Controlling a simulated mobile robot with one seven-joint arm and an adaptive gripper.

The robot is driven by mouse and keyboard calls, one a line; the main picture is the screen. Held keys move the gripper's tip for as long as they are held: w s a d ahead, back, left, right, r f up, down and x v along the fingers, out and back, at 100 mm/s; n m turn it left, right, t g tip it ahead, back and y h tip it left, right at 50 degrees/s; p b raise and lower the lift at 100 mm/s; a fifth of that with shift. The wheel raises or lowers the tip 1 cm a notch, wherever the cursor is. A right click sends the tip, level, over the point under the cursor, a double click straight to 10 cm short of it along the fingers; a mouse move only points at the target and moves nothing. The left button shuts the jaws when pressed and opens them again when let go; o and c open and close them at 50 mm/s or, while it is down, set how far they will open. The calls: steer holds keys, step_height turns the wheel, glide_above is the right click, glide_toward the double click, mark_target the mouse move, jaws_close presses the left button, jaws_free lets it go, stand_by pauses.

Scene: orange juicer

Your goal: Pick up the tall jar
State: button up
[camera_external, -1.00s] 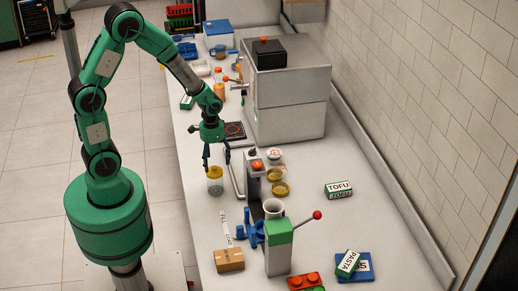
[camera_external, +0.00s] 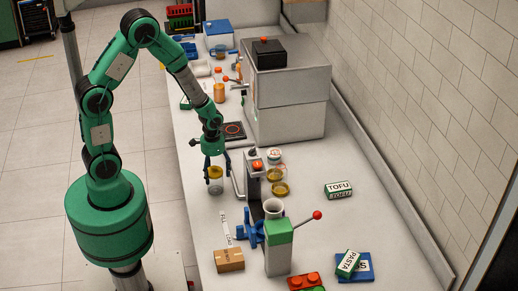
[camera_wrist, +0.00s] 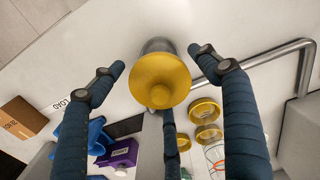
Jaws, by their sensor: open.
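The tall jar is a clear glass jar with a yellow lid (camera_external: 215,173), standing upright near the left edge of the counter. In the wrist view its yellow lid (camera_wrist: 160,82) is seen from above, and most of the glass body is hidden under it. My gripper (camera_external: 217,170) is open, pointing down at the jar. I cannot tell how far down the jar the fingertips reach.
A bent metal rail (camera_wrist: 270,57) runs close to the right of the jar. Low yellow-rimmed jars (camera_external: 279,188) stand further right. A cardboard box (camera_external: 229,259) and a green-topped juicer (camera_external: 279,245) are nearer the camera. The counter's left edge is close.

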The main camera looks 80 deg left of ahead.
mark_target(216, 185)
steer(key=shift+f, duration=1.05)
steer(key=shift+f, duration=0.15)
steer(key=shift+f+b, duration=0.75)
steer(key=shift+f, duration=1.75)
steer(key=shift+a, duration=0.1)
steer(key=c, duration=1.4)
steer(key=shift+c, duration=0.2)
steer(key=shift+r, duration=0.15)
